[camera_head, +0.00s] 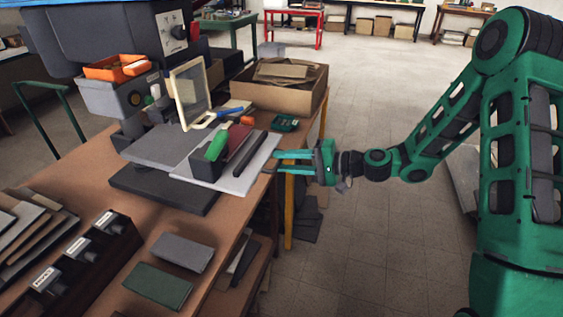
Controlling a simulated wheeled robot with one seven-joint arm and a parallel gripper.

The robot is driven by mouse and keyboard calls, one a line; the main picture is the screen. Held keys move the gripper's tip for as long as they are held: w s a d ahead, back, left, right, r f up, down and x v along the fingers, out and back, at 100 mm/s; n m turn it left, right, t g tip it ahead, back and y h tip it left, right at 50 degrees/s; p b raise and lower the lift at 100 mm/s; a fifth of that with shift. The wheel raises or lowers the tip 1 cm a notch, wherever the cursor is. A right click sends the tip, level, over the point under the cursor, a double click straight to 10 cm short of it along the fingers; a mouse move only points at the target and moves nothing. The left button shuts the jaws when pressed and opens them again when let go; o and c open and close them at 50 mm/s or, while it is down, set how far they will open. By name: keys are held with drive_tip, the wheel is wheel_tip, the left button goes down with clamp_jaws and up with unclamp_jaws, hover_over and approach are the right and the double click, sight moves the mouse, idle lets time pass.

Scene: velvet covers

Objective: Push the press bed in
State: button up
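The press (128,90) stands on the brown workbench at the left, a dark grey machine with a dial box on top. Its bed appears to be the light grey plate (236,184), jutting out to the right over a dark base (165,188). A black block with a green handle (217,144) and a dark bar (249,150) sit on the plate. My gripper (277,161) points left, just right of the plate's right edge. Its two fingers are apart with nothing seen between them. I cannot tell whether the fingertips touch the plate.
A cardboard box (283,95) stands behind the plate, and a framed panel (189,94) stands upright beside the press. Grey and green covers (158,287) and a labelled rack (85,265) lie at the front. The floor right of the bench is open.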

drive_tip(key=shift+x, duration=0.95)
